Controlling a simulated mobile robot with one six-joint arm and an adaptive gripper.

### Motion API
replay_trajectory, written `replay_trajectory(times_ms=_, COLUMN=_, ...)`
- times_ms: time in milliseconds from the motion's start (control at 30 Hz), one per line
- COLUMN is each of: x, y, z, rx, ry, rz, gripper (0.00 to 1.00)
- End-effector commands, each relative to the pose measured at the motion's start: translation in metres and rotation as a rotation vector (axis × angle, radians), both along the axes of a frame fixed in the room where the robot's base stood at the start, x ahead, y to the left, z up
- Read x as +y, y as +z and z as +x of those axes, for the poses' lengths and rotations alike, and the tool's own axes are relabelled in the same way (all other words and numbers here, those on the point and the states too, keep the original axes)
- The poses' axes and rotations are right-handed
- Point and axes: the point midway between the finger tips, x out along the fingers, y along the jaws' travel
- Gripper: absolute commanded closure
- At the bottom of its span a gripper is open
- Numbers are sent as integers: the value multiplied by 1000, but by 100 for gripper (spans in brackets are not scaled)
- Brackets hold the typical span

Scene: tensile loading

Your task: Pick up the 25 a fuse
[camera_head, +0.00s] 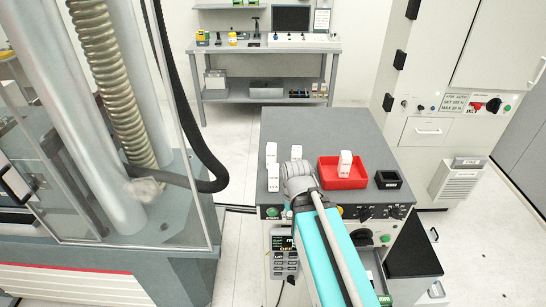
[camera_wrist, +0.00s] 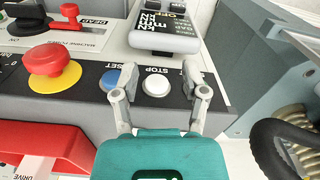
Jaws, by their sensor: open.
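Several small white blocks that look like fuses stand on the grey cabinet top: one at the back left (camera_head: 271,152), one beside my arm (camera_head: 297,151) and two close together at the left (camera_head: 273,178). Another white block (camera_head: 345,163) stands upright in the red tray (camera_head: 330,174). Their ratings are too small to read, so I cannot tell which is the 25 A fuse. My gripper (camera_wrist: 160,74) is open and empty in the wrist view, its fingers apart over a panel with a white button (camera_wrist: 156,82).
A small black box (camera_head: 389,179) sits right of the red tray. In the wrist view, a red emergency button (camera_wrist: 46,60) and blue button (camera_wrist: 111,79) lie left of my fingers. A glass-fronted machine stands left; a back bench (camera_head: 265,47) holds other items.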

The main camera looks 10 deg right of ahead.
Motion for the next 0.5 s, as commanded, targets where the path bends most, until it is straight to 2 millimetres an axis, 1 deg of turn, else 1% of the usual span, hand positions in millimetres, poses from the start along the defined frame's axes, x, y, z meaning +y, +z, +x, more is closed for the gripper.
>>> replay_trajectory(times_ms=133, x=0, y=0, z=0, rx=0, ry=0, rz=0, gripper=43)
replay_trajectory(times_ms=167, x=0, y=0, z=0, rx=0, ry=0, rz=0, gripper=41)
replay_trajectory(times_ms=200, x=0, y=0, z=0, rx=0, ry=0, rz=0, gripper=34)
replay_trajectory(times_ms=367, x=0, y=5, z=3, rx=-1, ry=10, rz=0, gripper=4)
replay_trajectory(times_ms=400, x=0, y=8, z=5, rx=-1, ry=16, rz=0, gripper=0)
replay_trajectory(times_ms=500, x=0, y=18, z=11, rx=-3, ry=39, rz=0, gripper=0)
